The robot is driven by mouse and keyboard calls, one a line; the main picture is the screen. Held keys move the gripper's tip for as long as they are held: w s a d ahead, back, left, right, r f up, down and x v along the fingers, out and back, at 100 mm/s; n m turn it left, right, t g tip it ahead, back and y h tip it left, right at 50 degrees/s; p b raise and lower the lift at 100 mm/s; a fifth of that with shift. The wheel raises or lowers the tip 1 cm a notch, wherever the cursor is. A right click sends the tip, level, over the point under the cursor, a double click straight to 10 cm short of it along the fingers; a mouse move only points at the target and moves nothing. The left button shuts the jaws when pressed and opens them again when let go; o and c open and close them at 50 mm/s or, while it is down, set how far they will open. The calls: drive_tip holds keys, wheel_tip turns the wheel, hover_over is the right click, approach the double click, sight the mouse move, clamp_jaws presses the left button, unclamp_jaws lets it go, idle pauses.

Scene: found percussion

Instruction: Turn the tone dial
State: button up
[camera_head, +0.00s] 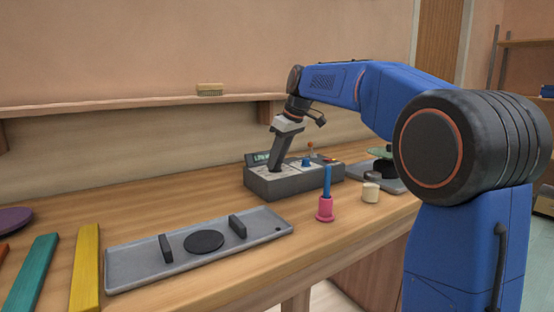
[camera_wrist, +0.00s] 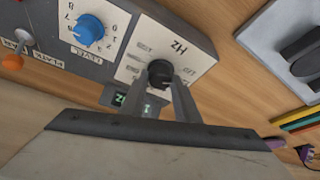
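The tone dial is a black knob (camera_wrist: 160,73) on a pale plate marked HZ, on a grey control box (camera_head: 285,185). My gripper (camera_wrist: 161,82) points down at the box, its two fingers on either side of the knob and seeming to touch it. In the head view my gripper (camera_head: 277,168) meets the box's left part and hides the knob. A blue knob (camera_wrist: 88,29) marked LEVEL sits beside the plate; it also shows in the head view (camera_head: 306,162). A small green display (camera_wrist: 120,99) is partly hidden behind a finger.
An orange-tipped lever (camera_wrist: 12,62) is on the box. A grey tray (camera_head: 150,270) with black parts lies in front left. A pink holder (camera_head: 325,211) with a blue stick and a cream jar (camera_head: 370,193) stand to the right. Coloured bars (camera_head: 86,270) lie at the left.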

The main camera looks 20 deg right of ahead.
drive_tip(key=shift+m, duration=0.3)
drive_tip(key=shift+s+a+m+t+h, duration=0.1)
drive_tip(key=shift+m+t+h, duration=0.3)
drive_tip(key=shift+m, duration=0.9)
drive_tip(key=shift+a+m+t+h, duration=0.1)
drive_tip(key=shift+m+h, duration=0.5)
drive_tip(key=shift+m, duration=0.7)
drive_tip(key=o, duration=1)
drive_tip(key=shift+o, duration=0.2)
drive_tip(key=v, duration=1.7)
drive_tip(key=shift+r, duration=0.2)
